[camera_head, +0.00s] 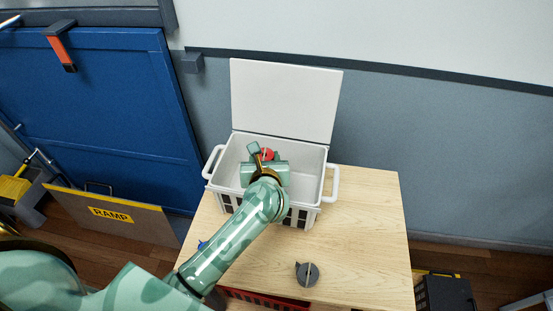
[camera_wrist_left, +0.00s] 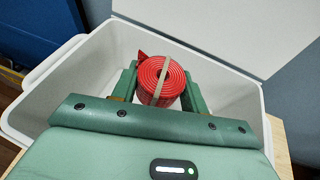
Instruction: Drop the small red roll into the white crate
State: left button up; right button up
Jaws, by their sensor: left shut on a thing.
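The small red roll (camera_wrist_left: 162,82) is a coiled red strap with a pale band around it. My left gripper (camera_head: 262,154) is shut on it, with one green finger on each side in the left wrist view. The roll also shows in the head view (camera_head: 267,154), partly covered by my gripper. The white crate (camera_head: 313,158) stands on the wooden table with its lid (camera_head: 285,98) raised at the back. The roll and gripper are over the crate's open top; how far down they reach is unclear. My right gripper is not in view.
A grey roll (camera_head: 307,274) lies on the wooden table (camera_head: 366,220) in front of the crate. A small blue thing (camera_head: 202,245) shows beside my left arm. A red crate (camera_head: 262,300) is at the table's front edge. The table's right side is clear.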

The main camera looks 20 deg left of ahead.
pick_arm(q)
jog(key=shift+f, duration=0.1)
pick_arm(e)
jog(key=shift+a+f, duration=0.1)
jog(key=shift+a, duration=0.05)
pick_arm(q)
jog(key=o, duration=1)
jog(key=shift+o, duration=0.2)
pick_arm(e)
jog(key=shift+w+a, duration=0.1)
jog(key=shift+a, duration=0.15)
pick_arm(q)
jog(key=shift+s, duration=0.1)
jog(key=shift+s+d+p, duration=0.15)
jog(key=shift+s+p, duration=0.05)
jog(key=shift+p, duration=0.1)
jog(key=p+v, duration=0.6)
jog(key=v, duration=0.9)
jog(key=shift+s+d, duration=0.25)
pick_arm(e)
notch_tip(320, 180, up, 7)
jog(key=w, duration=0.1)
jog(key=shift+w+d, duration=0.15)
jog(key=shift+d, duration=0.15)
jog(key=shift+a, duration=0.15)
